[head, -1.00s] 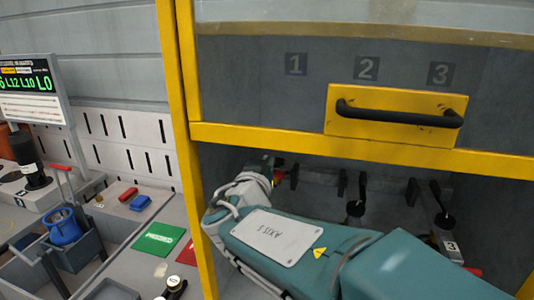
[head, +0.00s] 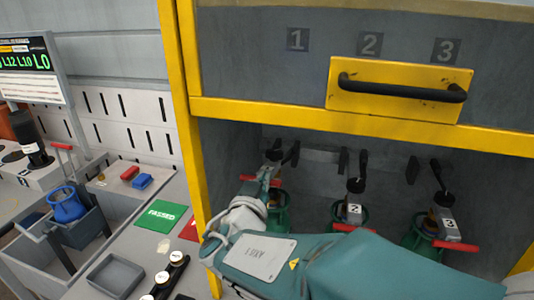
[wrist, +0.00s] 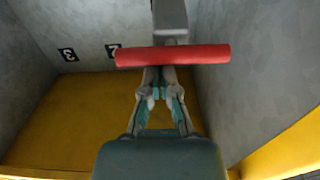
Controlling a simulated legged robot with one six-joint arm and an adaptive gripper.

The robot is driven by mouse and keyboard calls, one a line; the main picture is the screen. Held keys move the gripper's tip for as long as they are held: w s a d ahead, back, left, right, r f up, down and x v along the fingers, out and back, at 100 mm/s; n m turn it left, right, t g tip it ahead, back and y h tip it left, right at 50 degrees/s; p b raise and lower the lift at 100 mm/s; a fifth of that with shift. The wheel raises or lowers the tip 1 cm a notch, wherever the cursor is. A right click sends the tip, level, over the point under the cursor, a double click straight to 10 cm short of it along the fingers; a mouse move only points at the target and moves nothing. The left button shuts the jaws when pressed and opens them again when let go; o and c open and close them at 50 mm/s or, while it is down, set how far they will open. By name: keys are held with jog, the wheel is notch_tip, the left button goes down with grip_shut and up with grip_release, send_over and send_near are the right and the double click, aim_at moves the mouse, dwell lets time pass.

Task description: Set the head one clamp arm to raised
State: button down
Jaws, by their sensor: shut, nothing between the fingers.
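The head one clamp arm ends in a red grip (head: 247,178), under the number 1 plate (head: 297,40). It sits higher than the red grips of head two (head: 345,228) and head three (head: 455,246). In the wrist view the red grip (wrist: 172,55) lies crosswise just beyond my fingertips, on a grey bar (wrist: 171,20). My gripper (wrist: 160,92) is shut and empty, at or very near the grip; I cannot tell if they touch. In the head view my gripper (head: 268,174) partly hides head one.
A yellow-framed guard with a black handle (head: 400,88) hangs above the heads. Its yellow post (head: 180,110) stands close left of my arm. Green bodies (head: 278,215) sit under the heads.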

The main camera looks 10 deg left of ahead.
notch_tip(320, 180, down, 10)
jog(key=s, duration=0.2)
jog(key=shift+f, duration=0.15)
dwell(0.4)
jog(key=s+a+r, duration=0.1)
jog(key=s+a, duration=0.1)
jog(key=s, duration=0.9)
jog(key=shift+s+r, duration=0.2)
jog(key=shift+s, duration=0.05)
